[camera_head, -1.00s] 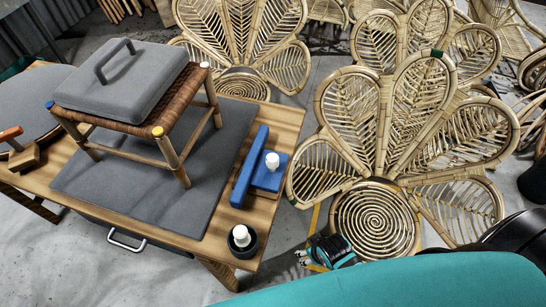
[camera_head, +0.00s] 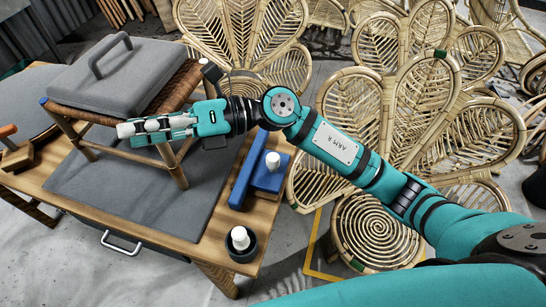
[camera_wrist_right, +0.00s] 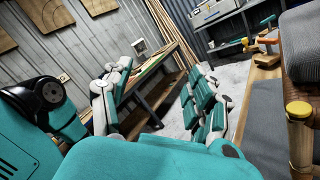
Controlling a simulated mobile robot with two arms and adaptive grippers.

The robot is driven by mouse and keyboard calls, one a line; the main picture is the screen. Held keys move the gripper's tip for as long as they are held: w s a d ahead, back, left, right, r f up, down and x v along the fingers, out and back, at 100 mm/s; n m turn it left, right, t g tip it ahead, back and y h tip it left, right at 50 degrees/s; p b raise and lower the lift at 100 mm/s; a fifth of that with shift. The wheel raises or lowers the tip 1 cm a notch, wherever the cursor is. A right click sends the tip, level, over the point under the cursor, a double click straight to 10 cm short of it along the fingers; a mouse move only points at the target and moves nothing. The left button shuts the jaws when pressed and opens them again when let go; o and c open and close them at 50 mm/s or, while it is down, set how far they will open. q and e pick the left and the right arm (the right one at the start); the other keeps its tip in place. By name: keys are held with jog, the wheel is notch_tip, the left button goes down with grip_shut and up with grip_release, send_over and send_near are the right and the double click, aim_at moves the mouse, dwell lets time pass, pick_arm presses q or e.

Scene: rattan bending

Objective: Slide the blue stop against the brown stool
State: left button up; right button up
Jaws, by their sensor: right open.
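The brown stool (camera_head: 178,88) has a woven seat and wooden legs. It stands upright on a grey mat (camera_head: 205,205) on the bench. The blue stop (camera_head: 245,178), an upright blue bar joined to a block with a white knob, sits at the bench's right edge, apart from the stool. My right gripper (camera_head: 128,131) is open and empty, in front of the stool's seat in the head view and hiding part of its front edge and legs. In the right wrist view, its fingers (camera_wrist_right: 158,98) are spread and a yellow-capped stool leg (camera_wrist_right: 299,135) is at the right edge. My left gripper is not in view.
A grey slab with a handle (camera_head: 105,75) lies on the stool. A dark round cup with a white knob (camera_head: 240,240) stands at the bench's near right corner. An orange-handled tool (camera_head: 15,152) lies at the left. Rattan chairs (camera_head: 380,225) stand right of the bench.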

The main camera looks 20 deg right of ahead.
notch_tip(320, 180, down, 5)
jog(key=n+g+h, duration=0.2)
jog(key=n+h, duration=0.1)
jog(key=h, duration=0.1)
jog(key=n+t+h, duration=0.1)
jog(key=t+h, duration=0.1)
jog(key=h, duration=1.3)
send_near(273, 157)
notch_tip(273, 157, down, 10)
jog(key=shift+s+a+f+p, duration=0.15)
jog(key=shift+f+p, duration=0.1)
jog(key=shift+p, duration=1)
grip_shut()
